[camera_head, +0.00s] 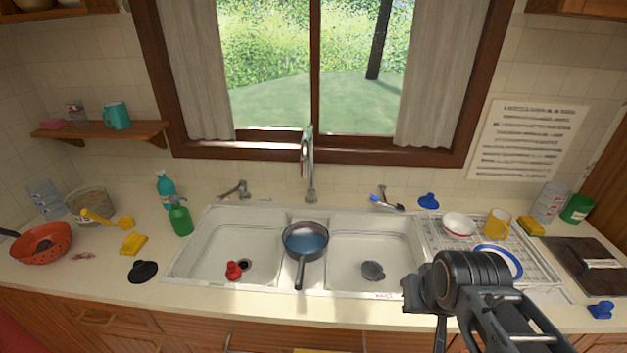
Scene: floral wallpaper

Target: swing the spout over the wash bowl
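The chrome spout (307,150) rises behind the middle of the double sink and points forward, in line with the divider between the basins. The left basin (215,255) holds a red plug (234,270). The right basin (400,250) holds a grey plug (373,270). No separate wash bowl is plain to see; I cannot tell which basin the name means. A dark pan (306,240) with a bluish inside sits over the divider, handle forward. My gripper (408,294) is in front of the right basin's front right corner, apart from the spout. Its fingers are not clear.
Tap handles (235,188) stand behind the sink, with a brush (386,202) near the right one. A drying rack (455,262) at right holds a bowl (459,226), a yellow mug (497,223) and a plate. Green bottles (180,217) stand left. The space above both basins looks free.

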